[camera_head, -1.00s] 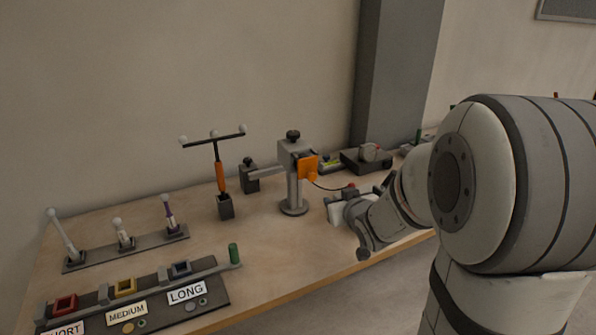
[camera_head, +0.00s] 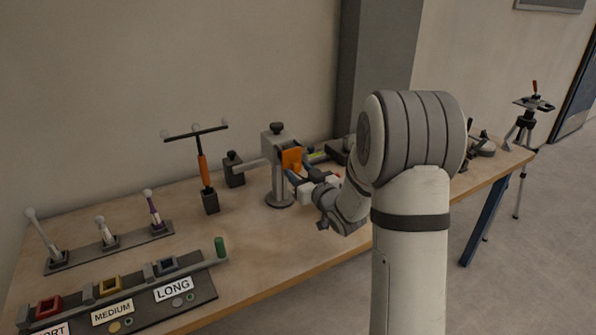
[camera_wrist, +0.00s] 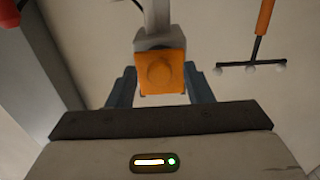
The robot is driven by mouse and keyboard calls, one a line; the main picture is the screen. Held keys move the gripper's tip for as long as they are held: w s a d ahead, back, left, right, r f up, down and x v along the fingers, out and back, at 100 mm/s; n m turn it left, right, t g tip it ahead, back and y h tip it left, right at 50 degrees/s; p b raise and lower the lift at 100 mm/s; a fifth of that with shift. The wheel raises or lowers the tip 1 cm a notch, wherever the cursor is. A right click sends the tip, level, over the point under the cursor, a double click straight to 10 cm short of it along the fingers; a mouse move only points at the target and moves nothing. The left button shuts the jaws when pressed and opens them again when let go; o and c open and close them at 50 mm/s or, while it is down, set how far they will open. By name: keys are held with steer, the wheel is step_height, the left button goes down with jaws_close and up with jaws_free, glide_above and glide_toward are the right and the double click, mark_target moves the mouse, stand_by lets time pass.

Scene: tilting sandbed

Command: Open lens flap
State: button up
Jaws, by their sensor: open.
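The orange lens flap (camera_head: 291,160) is on the front of the grey scanner head (camera_head: 272,143), which stands on a post with a round base. In the wrist view the flap (camera_wrist: 160,73) is a square plate with a round raised middle, and it looks closed over the head. My gripper (camera_head: 302,174) is just in front of the flap in the head view. In the wrist view its fingers (camera_wrist: 160,82) are apart, one on each side of the flap. Whether they touch it I cannot tell.
A stand with white balls on a crossbar and an orange handle (camera_head: 203,172) is left of the scanner. Ball-tipped probes stand in a rack (camera_head: 110,248). A labelled tray (camera_head: 205,287) lies at the front left. The bench (camera_head: 250,235) between is clear.

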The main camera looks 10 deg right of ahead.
steer(key=shift+w+a, duration=0.15)
steer(key=shift+w, duration=0.2)
steer(key=shift+c, duration=0.6)
jaws_close()
